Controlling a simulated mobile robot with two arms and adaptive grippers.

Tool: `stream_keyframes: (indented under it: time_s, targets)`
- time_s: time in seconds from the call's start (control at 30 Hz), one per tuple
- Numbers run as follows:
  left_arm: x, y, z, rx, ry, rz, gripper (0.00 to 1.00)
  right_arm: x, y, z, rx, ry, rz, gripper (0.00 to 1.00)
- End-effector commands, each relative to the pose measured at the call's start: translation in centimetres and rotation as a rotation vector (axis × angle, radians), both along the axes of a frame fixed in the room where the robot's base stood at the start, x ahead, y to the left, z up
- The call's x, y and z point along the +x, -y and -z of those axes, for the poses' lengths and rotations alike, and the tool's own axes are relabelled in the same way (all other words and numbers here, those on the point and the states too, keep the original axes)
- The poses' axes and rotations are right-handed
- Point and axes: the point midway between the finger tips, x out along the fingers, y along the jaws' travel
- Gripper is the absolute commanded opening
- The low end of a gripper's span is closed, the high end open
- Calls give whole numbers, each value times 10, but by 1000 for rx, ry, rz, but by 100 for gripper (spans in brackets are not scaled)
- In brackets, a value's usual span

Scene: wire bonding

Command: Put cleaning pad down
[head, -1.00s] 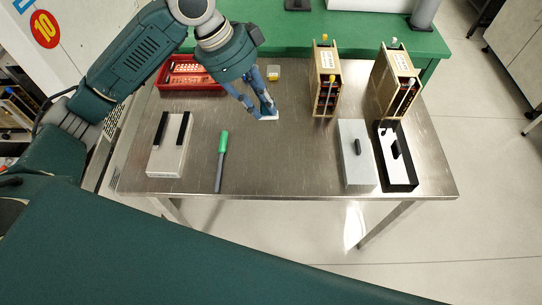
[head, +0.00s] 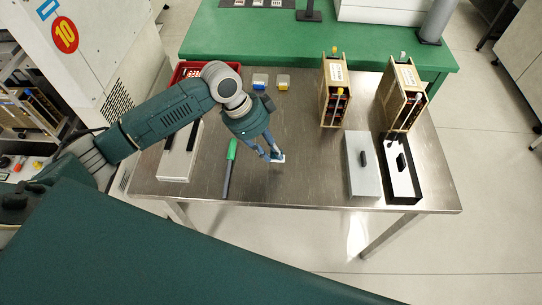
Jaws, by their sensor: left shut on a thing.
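The cleaning pad (head: 279,158) is a small white piece at the fingertips of my left gripper (head: 273,155). The gripper is shut on it, over the middle of the steel table (head: 300,185), to the right of a green-handled tool. I cannot tell whether the pad touches the table top. My right gripper is not in view.
The green-handled tool (head: 230,165) lies left of the gripper. A grey box with black strips (head: 177,165) is partly behind my arm. Two wooden racks (head: 334,92) stand at the back right. A grey block (head: 360,165) and black tray (head: 416,193) lie in front of them.

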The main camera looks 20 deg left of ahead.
Motion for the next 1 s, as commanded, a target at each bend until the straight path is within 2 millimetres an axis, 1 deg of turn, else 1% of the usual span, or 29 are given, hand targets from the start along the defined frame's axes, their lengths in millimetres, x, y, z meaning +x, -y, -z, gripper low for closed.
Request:
stream_keyframes:
  time_s: [0.23, 0.3, 0.57, 0.6, 0.7, 1.0]
  targets:
    - [-2, 0, 35, 0, -5, 0, 0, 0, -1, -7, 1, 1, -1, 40]
    - [-1, 0, 38, -1, -2, 0, 0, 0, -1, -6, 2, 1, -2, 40]
    - [-1, 0, 39, 1, -1, 0, 0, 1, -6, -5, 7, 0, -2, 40]
    - [-1, 0, 40, 1, -1, 0, 23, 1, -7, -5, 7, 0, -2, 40]
    - [-1, 0, 40, 1, -1, 0, 40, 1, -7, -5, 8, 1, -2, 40]
    - [-1, 0, 38, 1, -1, 0, 40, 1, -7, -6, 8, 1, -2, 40]
